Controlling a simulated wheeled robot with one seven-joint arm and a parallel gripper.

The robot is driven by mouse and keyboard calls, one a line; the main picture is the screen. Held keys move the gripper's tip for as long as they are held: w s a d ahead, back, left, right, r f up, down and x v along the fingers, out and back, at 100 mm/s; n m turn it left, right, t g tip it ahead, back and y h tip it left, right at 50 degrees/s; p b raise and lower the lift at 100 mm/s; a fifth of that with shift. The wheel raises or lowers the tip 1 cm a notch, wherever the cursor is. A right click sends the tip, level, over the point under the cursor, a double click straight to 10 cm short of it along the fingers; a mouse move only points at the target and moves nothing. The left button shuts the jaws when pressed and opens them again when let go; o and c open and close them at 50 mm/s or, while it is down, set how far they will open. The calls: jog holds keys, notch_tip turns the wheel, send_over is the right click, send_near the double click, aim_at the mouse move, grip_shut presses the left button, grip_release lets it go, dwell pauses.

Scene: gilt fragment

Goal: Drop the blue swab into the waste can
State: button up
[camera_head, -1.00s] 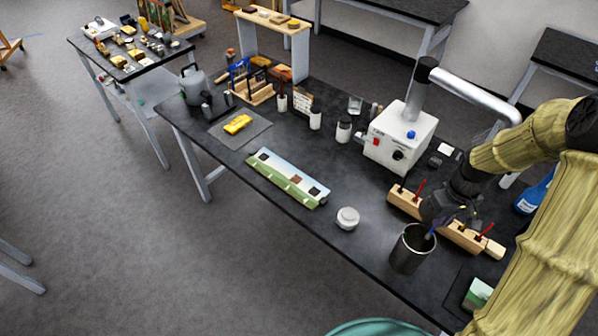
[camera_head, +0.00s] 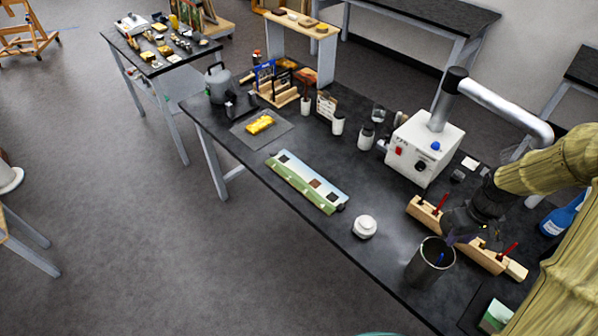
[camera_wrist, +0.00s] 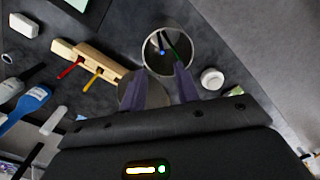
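The waste can (camera_head: 418,274) is an open metal cylinder near the table's front edge. The blue swab (camera_head: 438,258) is inside it, with its blue part showing below the rim. In the wrist view the can (camera_wrist: 193,60) lies just beyond my fingertips, and the swab (camera_wrist: 162,45) leans inside it. A darker greenish line beside the swab may be a reflection or another stick. My gripper (camera_wrist: 160,82) is open, its two purplish fingers apart with nothing between them. In the head view my gripper (camera_head: 452,236) is at the can's rim, partly hidden by my wrist.
A wooden block (camera_head: 425,212) with red-handled swabs stands behind the can; a yellow one (camera_wrist: 94,78) shows in the wrist view. A white jar (camera_head: 364,227) stands left of the can. A white machine (camera_head: 425,148) with a metal duct stands behind.

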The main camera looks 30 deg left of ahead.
notch_tip(320, 180, up, 17)
jog(key=b, duration=0.3)
jog(key=shift+r, duration=0.15)
dwell(0.7)
jog(key=s+f+m+t+b, duration=0.2)
jog(key=s+f+m, duration=0.4)
jog(key=s+f, duration=0.7)
jog(key=shift+s+m+t+b, duration=0.3)
jog(key=shift+s+m+b, duration=0.1)
jog(key=shift+s+b, duration=0.15)
jog(key=shift+a, duration=0.1)
dwell(0.3)
